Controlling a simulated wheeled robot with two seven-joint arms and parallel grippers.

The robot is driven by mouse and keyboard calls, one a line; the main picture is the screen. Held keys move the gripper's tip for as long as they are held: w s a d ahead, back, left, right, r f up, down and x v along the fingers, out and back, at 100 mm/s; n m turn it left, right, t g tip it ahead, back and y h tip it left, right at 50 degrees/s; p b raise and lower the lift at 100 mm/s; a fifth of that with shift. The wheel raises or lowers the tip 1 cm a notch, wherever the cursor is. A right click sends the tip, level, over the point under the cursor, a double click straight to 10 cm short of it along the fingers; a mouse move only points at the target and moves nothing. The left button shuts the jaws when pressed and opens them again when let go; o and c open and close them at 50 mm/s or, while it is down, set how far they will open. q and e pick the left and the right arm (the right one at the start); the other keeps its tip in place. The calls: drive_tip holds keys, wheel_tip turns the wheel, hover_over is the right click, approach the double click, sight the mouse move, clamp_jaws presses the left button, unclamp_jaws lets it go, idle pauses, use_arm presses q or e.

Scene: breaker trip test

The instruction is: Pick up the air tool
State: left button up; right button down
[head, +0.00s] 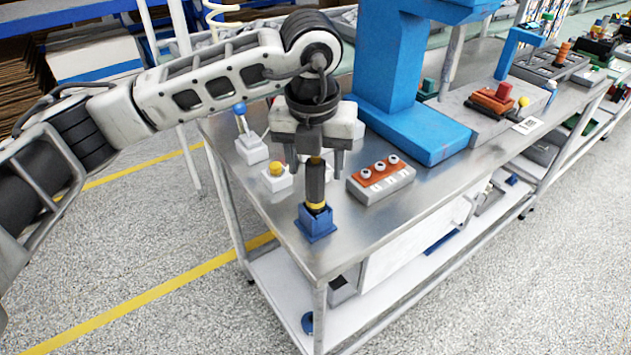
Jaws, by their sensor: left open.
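The air tool (315,186) is a dark upright cylinder with a yellow band near its lower end. It stands in a blue square holder (316,222) near the front corner of the metal table. My left gripper (322,170) points down over the tool, with its fingers apart. Its fingers show on either side of the tool's upper part, and the tool's top is partly hidden by the gripper. I cannot tell whether the fingers touch it. My right gripper is not in view.
On the metal table (350,232), a grey box with an orange panel and white knobs (381,181) stands right of the tool. A yellow-button box (276,177) and a blue-ball lever (246,135) stand to the left. A large blue press frame (398,100) rises behind.

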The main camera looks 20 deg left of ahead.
use_arm(q)
drive_tip(key=shift+w+f, duration=0.15)
drive_tip(key=shift+f, duration=1)
drive_tip(key=c, duration=1)
drive_tip(key=shift+r, duration=0.1)
drive_tip(key=shift+c, duration=0.2)
